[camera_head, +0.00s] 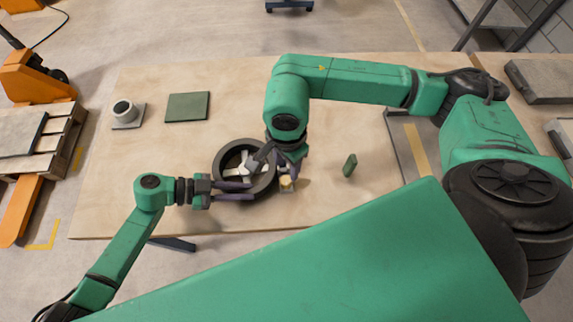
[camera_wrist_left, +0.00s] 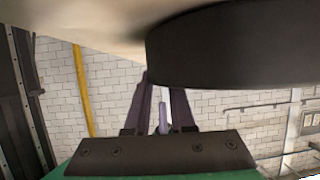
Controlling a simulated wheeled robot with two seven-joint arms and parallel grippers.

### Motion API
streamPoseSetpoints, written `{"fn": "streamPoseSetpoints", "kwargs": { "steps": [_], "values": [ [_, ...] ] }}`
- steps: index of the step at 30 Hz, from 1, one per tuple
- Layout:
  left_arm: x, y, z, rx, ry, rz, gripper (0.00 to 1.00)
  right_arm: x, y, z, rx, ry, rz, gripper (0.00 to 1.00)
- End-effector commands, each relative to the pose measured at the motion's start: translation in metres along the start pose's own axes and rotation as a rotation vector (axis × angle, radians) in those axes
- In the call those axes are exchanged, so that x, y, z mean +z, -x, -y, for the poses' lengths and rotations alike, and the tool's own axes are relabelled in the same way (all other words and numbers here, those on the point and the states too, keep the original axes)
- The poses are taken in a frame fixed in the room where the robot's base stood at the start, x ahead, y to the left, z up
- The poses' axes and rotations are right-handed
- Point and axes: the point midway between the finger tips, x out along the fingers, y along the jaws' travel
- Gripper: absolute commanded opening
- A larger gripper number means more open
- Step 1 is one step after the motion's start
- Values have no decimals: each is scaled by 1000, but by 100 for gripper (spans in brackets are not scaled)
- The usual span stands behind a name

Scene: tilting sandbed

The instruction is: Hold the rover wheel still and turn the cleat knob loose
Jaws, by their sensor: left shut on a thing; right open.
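The rover wheel (camera_head: 219,160) is a black ring with pale spokes, near the front middle of the wooden table. Its dark side fills the upper right of the left wrist view (camera_wrist_left: 240,45). My left gripper (camera_head: 247,188) comes in from the left and is shut at the wheel's near edge; its purple fingers also show in the left wrist view (camera_wrist_left: 160,85). The exact contact is hard to see. A small yellowish knob (camera_head: 286,182) sits at the wheel's right side. My right gripper (camera_head: 291,162) is open just above the knob, partly hiding it and the wheel.
On the table (camera_head: 140,190), a grey cup-like part on a plate (camera_head: 124,112) and a green square plate (camera_head: 187,106) lie at the back left. A small green block (camera_head: 350,165) stands to the right. An orange pallet truck (camera_head: 35,80) is beyond the left edge.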

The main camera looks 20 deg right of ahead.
Motion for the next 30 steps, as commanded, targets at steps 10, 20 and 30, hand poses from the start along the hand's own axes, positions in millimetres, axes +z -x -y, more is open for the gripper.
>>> {"fn": "streamPoseSetpoints", "kwargs": {
  "steps": [10, 20, 30],
  "values": [
    [1, 0, 0, 1, 2, 1, 57, 0, -1, 0, 1, 0, 1, 52],
    [1, 17, 0, -1, 1, 3, 57, 0, -1, 0, 1, 0, 1, 52],
    [2, 103, 0, -1, 3, 4, 57, 0, -1, 0, 1, 0, 1, 52]
  ]
}}
